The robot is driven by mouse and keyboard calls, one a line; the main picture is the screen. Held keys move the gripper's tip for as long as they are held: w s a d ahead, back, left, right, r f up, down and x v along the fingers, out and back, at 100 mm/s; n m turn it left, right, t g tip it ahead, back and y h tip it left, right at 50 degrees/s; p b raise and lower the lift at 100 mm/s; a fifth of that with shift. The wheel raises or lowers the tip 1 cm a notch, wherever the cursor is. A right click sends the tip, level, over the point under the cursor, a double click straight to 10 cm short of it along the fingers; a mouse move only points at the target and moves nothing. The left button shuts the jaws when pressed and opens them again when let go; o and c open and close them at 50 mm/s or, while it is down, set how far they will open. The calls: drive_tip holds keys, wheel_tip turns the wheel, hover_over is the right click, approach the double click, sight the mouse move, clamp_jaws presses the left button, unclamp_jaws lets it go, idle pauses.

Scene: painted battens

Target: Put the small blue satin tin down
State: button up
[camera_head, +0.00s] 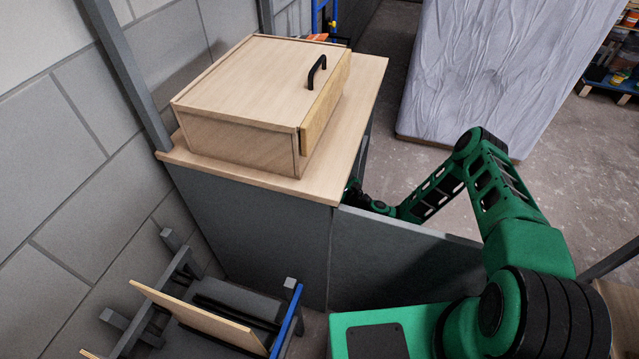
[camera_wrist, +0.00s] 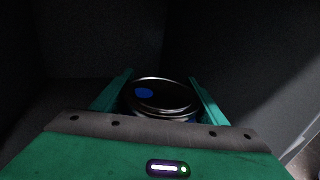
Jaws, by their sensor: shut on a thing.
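The small tin (camera_wrist: 165,98) shows in the wrist view as a round shape with a metal rim, a dark top and a blue spot. A little blue shows on its side, below the rim. My gripper (camera_wrist: 160,78) is shut on it, with one green finger on each side. Around them is a dark grey enclosed space. Whether the tin touches a surface beneath is too dark to tell. In the head view my gripper and the tin are hidden, as my arm reaches behind the right edge of the grey cabinet (camera_head: 255,235).
The cabinet's grey door (camera_head: 400,262) stands open, close to my arm. On the wooden worktop (camera_head: 370,85) sits a wooden box (camera_head: 240,85) with a black handle. A rack with boards (camera_head: 200,318) stands at lower left. A wrapped pale slab (camera_head: 505,70) stands behind.

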drive_tip(key=shift+f, duration=1.65)
drive_tip(key=shift+f, duration=0.15)
drive_tip(key=o, duration=1.5)
drive_tip(key=shift+s, duration=0.1)
drive_tip(key=v, duration=1.2)
drive_tip(key=shift+r, duration=0.25)
